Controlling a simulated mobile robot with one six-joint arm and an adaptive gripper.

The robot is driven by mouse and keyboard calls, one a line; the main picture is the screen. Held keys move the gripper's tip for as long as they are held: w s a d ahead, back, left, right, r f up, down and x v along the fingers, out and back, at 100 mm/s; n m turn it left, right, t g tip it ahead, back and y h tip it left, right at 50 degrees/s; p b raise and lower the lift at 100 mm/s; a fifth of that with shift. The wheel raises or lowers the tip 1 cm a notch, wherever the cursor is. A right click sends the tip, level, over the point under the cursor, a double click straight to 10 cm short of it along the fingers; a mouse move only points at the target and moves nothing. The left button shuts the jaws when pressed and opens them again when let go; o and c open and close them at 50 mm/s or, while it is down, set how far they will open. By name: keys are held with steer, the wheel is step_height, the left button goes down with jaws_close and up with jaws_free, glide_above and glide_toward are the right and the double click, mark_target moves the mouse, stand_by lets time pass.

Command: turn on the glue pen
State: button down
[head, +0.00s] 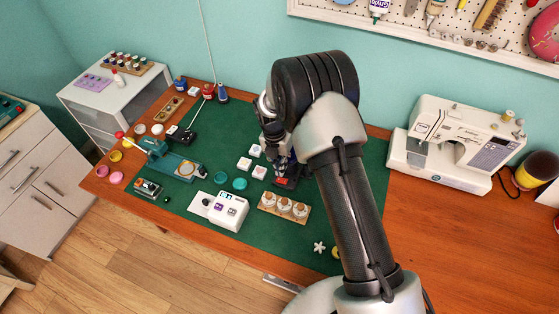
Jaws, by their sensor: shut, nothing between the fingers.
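My gripper (284,168) points down over the green mat, its fingers small and partly hidden by my own arm. It is shut and empty, just above or touching a small dark and red device (287,184); I cannot tell which. I cannot identify the glue pen for certain. A small black device (181,135) with a thin rod and a cord rising from it lies at the back left of the mat.
A green machine (172,164) is at left and a white sewing machine (455,145) at right. The mat's back middle (235,125) is clear.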

mark_target(285, 186)
steer(key=f, duration=0.2)
steer(key=f+b, duration=0.1)
steer(key=f, duration=0.2)
steer(key=d+f, duration=0.1)
steer(key=f, duration=0.1)
steer(key=shift+s+f+b, duration=0.1)
steer(key=shift+f+b, duration=0.15)
steer(key=shift+b, duration=0.1)
steer(key=shift+s+d+f, duration=0.1)
steer(key=shift+s+f, duration=0.05)
steer(key=shift+f, duration=0.3)
